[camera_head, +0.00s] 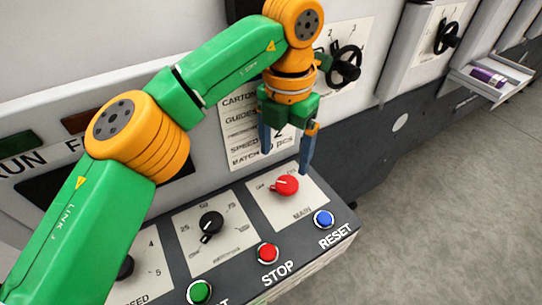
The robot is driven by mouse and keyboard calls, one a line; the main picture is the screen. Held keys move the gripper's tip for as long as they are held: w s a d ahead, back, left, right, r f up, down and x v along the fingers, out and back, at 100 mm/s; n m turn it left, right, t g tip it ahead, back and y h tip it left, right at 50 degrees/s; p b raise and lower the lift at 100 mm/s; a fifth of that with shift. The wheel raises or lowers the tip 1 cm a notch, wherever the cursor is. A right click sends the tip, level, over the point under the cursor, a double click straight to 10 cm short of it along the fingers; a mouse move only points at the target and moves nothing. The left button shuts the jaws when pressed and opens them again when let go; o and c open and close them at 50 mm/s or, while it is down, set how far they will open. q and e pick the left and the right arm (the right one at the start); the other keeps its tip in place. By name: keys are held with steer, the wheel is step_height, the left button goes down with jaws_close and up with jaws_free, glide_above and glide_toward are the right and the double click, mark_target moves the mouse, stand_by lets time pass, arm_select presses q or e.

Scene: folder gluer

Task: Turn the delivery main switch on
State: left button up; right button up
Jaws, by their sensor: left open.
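The main switch (286,186) is a red rotary knob on a white plate marked MAIN, at the right part of the sloped control panel (243,203). Its pointer is turned to the left of the plate. My left gripper (286,162) hangs just above and behind the red knob, fingers pointing down. Its two blue fingers are apart with nothing between them, and the right finger comes close to the knob in the picture. Whether it touches the knob I cannot tell. My right gripper is out of view.
A black knob (211,223) sits left of the main switch. Along the panel's front edge are a green button (199,291), a red STOP button (268,253) and a blue RESET button (323,219). A black handwheel (346,64) stands behind my gripper. Grey floor lies open at right.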

mark_target(287, 183)
arm_select(q)
steer(key=f, duration=0.1)
steer(key=s+d+f, duration=0.1)
steer(key=f, duration=0.3)
steer(key=shift+s+d+f, duration=0.15)
steer(key=shift+s, duration=0.2)
steer(key=shift+w+a+f, duration=0.25)
steer(key=shift+w+f, duration=0.05)
steer(key=shift+f, duration=0.05)
steer(key=shift+s+d+r, duration=0.1)
steer(key=shift+s, duration=0.05)
steer(key=c, duration=1.4)
